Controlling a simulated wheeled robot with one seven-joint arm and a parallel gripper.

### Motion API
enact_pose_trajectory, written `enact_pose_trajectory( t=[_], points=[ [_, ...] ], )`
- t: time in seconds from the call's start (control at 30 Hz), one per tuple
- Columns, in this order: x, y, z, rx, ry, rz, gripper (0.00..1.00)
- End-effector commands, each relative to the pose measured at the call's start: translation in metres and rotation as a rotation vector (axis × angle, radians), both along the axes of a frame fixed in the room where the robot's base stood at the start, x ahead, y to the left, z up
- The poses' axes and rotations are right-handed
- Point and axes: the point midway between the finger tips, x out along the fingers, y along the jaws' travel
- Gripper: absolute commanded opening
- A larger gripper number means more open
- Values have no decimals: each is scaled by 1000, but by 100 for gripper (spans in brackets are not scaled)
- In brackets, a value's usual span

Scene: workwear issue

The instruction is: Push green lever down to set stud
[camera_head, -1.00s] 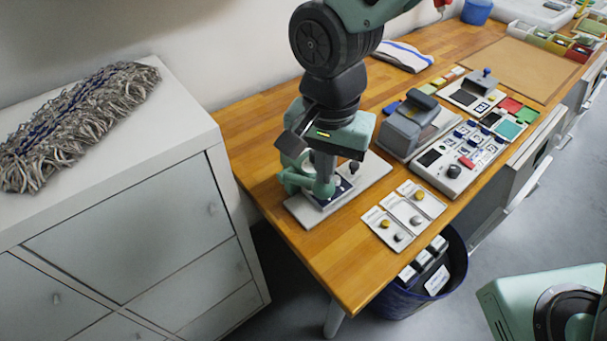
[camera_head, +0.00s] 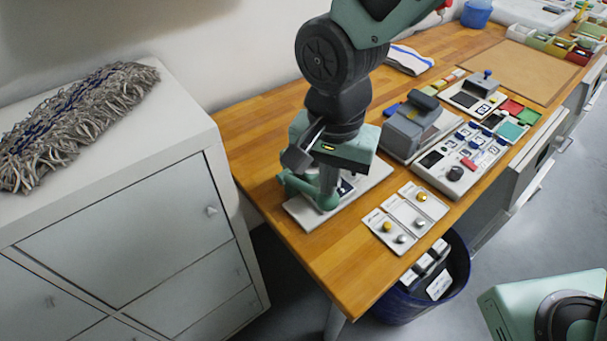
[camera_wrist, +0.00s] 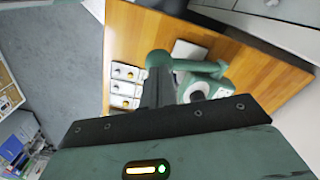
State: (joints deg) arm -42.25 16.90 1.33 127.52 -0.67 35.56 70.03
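The green press stands on a pale base plate (camera_head: 372,182) at the near left end of the wooden bench. Its green lever (camera_head: 300,186) shows low beside my gripper (camera_head: 328,188), which hides much of the press. In the wrist view the lever (camera_wrist: 200,66) runs sideways from a rounded end to the press body (camera_wrist: 203,88). The dark fingers of my gripper (camera_wrist: 157,75) are together in one narrow column, with their tips at the lever's rounded end. They hold nothing that I can see. I cannot tell for sure whether they touch the lever.
Small white trays (camera_head: 404,217) with metal studs lie right of the press. A grey device (camera_head: 410,125) and a control panel (camera_head: 460,160) stand farther along. A blue bin (camera_head: 455,290) is below the bench edge. A white cabinet (camera_head: 120,230) with a mop head (camera_head: 75,120) is left.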

Motion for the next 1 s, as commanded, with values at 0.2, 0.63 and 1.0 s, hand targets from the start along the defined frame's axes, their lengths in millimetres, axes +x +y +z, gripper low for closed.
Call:
enact_pose_trajectory(
  t=[0.2, 0.63, 1.0],
  points=[
    [0, 0, -2, 0, 0, 0, 0],
    [-3, -2, -13, -1, 0, 0, 0],
    [-6, -4, -23, 0, 0, 0, 0]
  ],
)
